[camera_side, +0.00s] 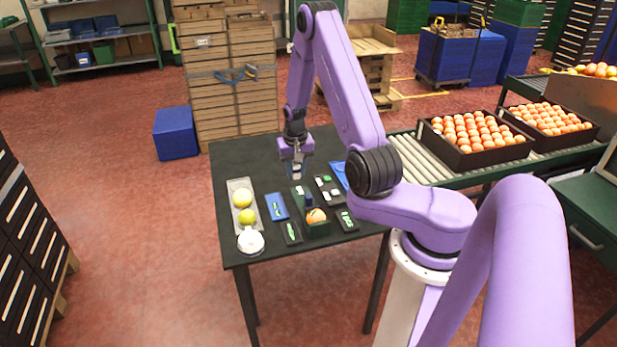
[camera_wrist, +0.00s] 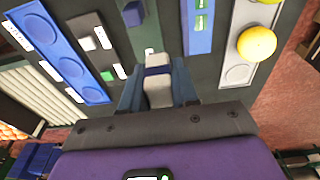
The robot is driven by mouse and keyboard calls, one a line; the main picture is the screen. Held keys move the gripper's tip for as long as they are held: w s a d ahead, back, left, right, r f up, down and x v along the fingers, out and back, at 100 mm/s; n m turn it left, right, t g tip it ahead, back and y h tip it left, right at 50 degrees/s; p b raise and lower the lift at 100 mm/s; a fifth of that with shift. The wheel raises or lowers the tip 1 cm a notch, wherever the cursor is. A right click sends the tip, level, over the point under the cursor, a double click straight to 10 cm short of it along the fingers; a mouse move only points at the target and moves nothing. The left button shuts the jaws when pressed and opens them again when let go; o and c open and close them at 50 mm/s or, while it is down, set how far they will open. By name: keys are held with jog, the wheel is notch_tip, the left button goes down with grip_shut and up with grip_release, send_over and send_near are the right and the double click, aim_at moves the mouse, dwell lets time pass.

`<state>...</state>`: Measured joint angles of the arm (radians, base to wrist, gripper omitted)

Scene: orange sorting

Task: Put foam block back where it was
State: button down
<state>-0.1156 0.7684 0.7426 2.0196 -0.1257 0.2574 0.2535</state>
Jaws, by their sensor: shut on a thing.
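My gripper (camera_side: 296,171) hangs over the back part of the dark table (camera_side: 240,160), fingers down. In the wrist view its two blue-grey fingers (camera_wrist: 158,92) are shut on a pale block with a dark blue band, taken to be the foam block (camera_wrist: 158,72). The block is held between the fingers, and its underside is hidden. In the side view it is too small to make out well. A black tray (camera_side: 328,188) right of my gripper holds small white and green pieces. In the wrist view that tray (camera_wrist: 98,60) shows a white piece and a green piece.
A blue tray with round recesses (camera_wrist: 70,65) lies beside the black tray. A narrow blue tray (camera_side: 276,207), a dark green box with an orange fruit (camera_side: 316,229) and a pale tray with yellow fruit (camera_side: 233,186) stand nearer. A white round object (camera_side: 250,241) is at the front.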

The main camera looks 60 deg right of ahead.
jog(key=w+d+f, duration=0.3)
jog(key=w, duration=0.9)
send_over(269, 186)
jog(key=shift+s+a+f, duration=0.1)
jog(key=shift+f, duration=1.4)
jog(key=shift+s+a+f, duration=0.1)
jog(key=shift+f, duration=1.4)
jog(key=shift+f, duration=0.65)
jog(key=shift+c, duration=1.9)
grip_release()
jog(key=shift+r, duration=0.15)
notch_tip(269, 186, up, 8)
